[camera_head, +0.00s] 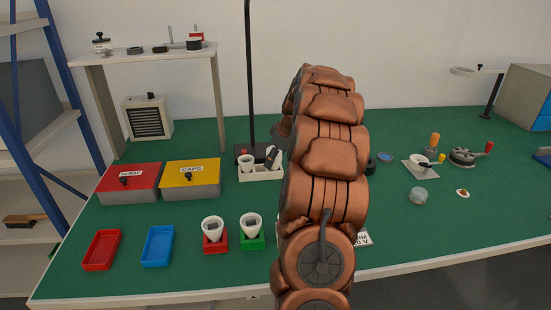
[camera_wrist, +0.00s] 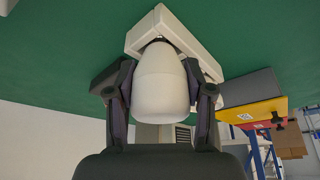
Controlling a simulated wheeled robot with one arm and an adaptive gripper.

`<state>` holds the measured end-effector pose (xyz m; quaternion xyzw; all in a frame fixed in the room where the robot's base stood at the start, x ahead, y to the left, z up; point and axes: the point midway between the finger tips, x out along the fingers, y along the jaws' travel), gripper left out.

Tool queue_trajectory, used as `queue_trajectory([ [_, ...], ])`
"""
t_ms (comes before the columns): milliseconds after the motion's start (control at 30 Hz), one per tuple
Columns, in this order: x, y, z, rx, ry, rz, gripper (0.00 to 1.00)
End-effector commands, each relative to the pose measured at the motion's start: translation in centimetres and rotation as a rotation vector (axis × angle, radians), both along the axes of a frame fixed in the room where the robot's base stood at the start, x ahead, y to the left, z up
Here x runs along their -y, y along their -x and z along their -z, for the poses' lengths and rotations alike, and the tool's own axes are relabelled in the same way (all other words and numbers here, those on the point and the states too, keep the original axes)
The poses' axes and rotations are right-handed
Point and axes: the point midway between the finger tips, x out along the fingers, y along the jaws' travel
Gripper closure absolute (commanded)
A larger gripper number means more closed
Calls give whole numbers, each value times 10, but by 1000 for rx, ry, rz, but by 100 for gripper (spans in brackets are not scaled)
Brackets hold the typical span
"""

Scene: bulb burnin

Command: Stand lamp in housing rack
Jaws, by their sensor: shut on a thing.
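A white, rounded lamp (camera_wrist: 160,85) is in the wrist view between the two dark fingers of my gripper (camera_wrist: 159,74), which is shut on it. The lamp's far end overlaps a white rack (camera_wrist: 143,38); I cannot tell whether it is seated or just above. In the head view the white rack (camera_head: 262,174) stands behind the red and green holders, partly hidden by my copper arm. One white lamp (camera_head: 246,162) stands in its left part. A tilted dark-and-white shape is at its right part, where my gripper is mostly hidden.
A red tray (camera_head: 101,250), a blue tray (camera_head: 158,246), a red-lidded box (camera_head: 130,184) and a yellow CAPS box (camera_head: 191,179) are at left. A black post (camera_head: 249,70) rises behind the rack.

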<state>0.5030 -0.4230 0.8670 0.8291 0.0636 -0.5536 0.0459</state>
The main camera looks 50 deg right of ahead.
Motion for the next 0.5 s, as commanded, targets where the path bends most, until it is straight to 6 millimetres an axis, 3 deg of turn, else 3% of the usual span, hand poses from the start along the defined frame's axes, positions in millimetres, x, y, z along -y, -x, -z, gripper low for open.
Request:
queue_trajectory([
  [100,0,0,0,0,0,0,81],
  [133,0,0,0,0,0,0,47],
  [400,0,0,0,0,0,0,19],
  [500,0,0,0,0,0,0,19],
])
